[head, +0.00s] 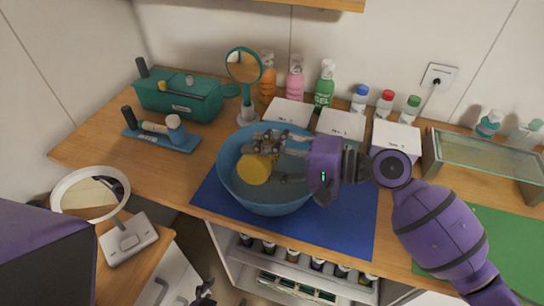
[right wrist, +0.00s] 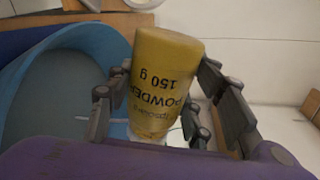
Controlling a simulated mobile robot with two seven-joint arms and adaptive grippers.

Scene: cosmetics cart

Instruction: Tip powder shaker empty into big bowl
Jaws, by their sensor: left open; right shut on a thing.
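The big blue bowl (head: 228,186) stands on a blue mat at the front of the counter; its wall also shows in the right wrist view (right wrist: 60,95). My right gripper (head: 268,160) is shut on the yellow powder shaker (head: 255,170) over the bowl's opening. In the right wrist view the shaker (right wrist: 163,75) lies between the fingers, its label upside down and a pale end at the bottom of the picture. I cannot see any powder falling. My left gripper (head: 203,292) is open and empty, low in front of the cart, partly cut off by the frame.
White boxes (head: 341,124) and several bottles (head: 325,85) stand behind the bowl. A round mirror on a stand (head: 246,100) is behind left. A teal case (head: 180,97) and a blue tray (head: 160,138) are at left. A glass-topped box (head: 487,158) is at right.

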